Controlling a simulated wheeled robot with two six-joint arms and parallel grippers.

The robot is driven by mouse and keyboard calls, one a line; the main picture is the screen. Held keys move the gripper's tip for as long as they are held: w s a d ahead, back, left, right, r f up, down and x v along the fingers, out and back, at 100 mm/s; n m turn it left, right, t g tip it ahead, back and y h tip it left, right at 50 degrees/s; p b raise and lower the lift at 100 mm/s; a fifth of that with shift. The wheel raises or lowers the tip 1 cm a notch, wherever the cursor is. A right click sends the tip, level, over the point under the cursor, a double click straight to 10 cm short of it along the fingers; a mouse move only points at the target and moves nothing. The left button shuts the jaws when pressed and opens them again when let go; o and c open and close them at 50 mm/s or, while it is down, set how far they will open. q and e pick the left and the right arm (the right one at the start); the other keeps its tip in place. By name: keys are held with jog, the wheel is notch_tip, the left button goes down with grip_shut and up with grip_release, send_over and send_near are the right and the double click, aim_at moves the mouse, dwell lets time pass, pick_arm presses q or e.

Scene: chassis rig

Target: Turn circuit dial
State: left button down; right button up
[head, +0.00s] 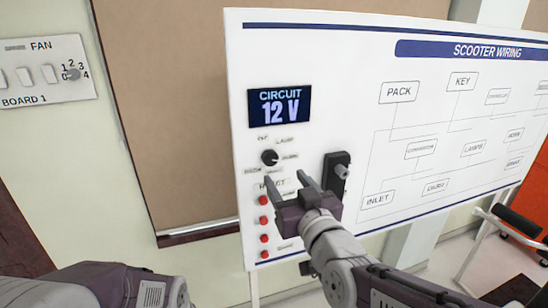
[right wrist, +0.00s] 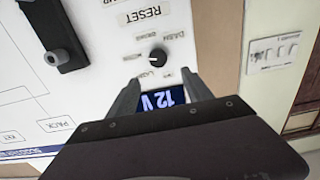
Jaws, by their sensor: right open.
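The circuit dial (head: 269,157) is a small black round knob on the white scooter wiring board (head: 330,100), ringed by small labels. Above it a dark display (head: 279,106) reads CIRCUIT 12 V. My right gripper (head: 286,181) is open and empty, its fingers just below and right of the dial in the head view. In the right wrist view the dial (right wrist: 158,57) sits just beyond the gap between the open fingertips (right wrist: 160,79), apart from them. The board appears upside down there. My left gripper is out of view; only part of my left arm shows at bottom left.
A black switch with a grey knob (head: 340,172) is right of the dial. Several red buttons (head: 263,220) run down the board's left edge below it. A fan panel (head: 45,72) hangs on the wall at far left. A brown board (head: 170,110) stands behind.

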aim_at(272, 160)
jog(key=p+x, duration=0.1)
jog(key=x, duration=0.2)
jog(key=p+x, duration=0.1)
jog(key=x, duration=0.5)
jog(key=shift+d+f+p, duration=0.1)
jog(key=shift+f+p, duration=0.15)
jog(key=shift+p, duration=0.15)
jog(key=shift+w+f, duration=0.1)
jog(key=shift+w, duration=0.2)
grip_shut()
